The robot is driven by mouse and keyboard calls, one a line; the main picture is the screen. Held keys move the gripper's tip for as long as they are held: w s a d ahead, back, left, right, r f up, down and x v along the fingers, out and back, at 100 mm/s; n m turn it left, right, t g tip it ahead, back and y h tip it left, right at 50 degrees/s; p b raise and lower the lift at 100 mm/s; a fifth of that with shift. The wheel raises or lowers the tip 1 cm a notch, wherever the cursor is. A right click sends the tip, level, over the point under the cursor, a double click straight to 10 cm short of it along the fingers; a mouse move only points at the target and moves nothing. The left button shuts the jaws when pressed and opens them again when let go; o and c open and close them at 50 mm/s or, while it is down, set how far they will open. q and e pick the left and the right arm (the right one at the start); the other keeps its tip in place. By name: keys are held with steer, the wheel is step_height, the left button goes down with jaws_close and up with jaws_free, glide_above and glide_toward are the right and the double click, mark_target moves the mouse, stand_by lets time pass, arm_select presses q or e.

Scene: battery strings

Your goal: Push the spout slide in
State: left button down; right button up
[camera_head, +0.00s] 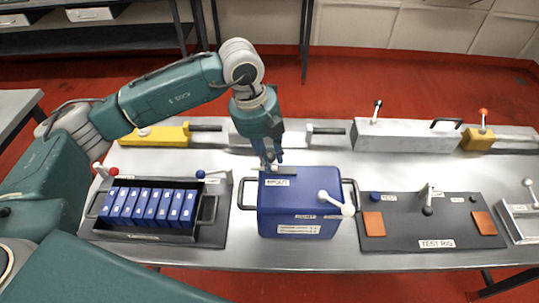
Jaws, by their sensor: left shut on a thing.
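A blue box (290,200) with side handles stands on the steel table, in the middle of the view. A small white label, which seems to read SPOUT, is on its top near the back left. A thin grey slide part (284,170) lies along the box's back top edge, just behind that label. My left gripper (270,167) points down there, with its fingers shut on this part, which they partly hide. How far the slide sticks out cannot be told. A white ball-ended lever (337,203) sits on the box's right side. My right gripper is not in view.
A black tray (150,236) of blue battery cells stands left of the box. A dark TEST RIG board (430,221) with orange pads lies to the right. Grey and yellow blocks with handles line the back. Bare table (330,168) shows behind the box.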

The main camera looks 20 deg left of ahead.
arm_select(q)
steer(key=d, duration=0.2)
steer(key=w+d+b, duration=0.1)
steer(key=d, duration=0.1)
steer(key=shift+w+d, duration=0.2)
steer(key=shift+d, duration=0.15)
steer(key=shift+a, duration=0.1)
steer(key=c, duration=1.5)
jaws_free()
steer(key=shift+r, duration=0.1)
steer(key=r, duration=0.4)
steer(key=a+r, duration=0.1)
steer(key=r, duration=0.2)
steer(key=s+r, duration=0.1)
steer(key=r, duration=0.3)
steer(key=shift+a+r, duration=0.35)
steer(key=shift+a, duration=0.05)
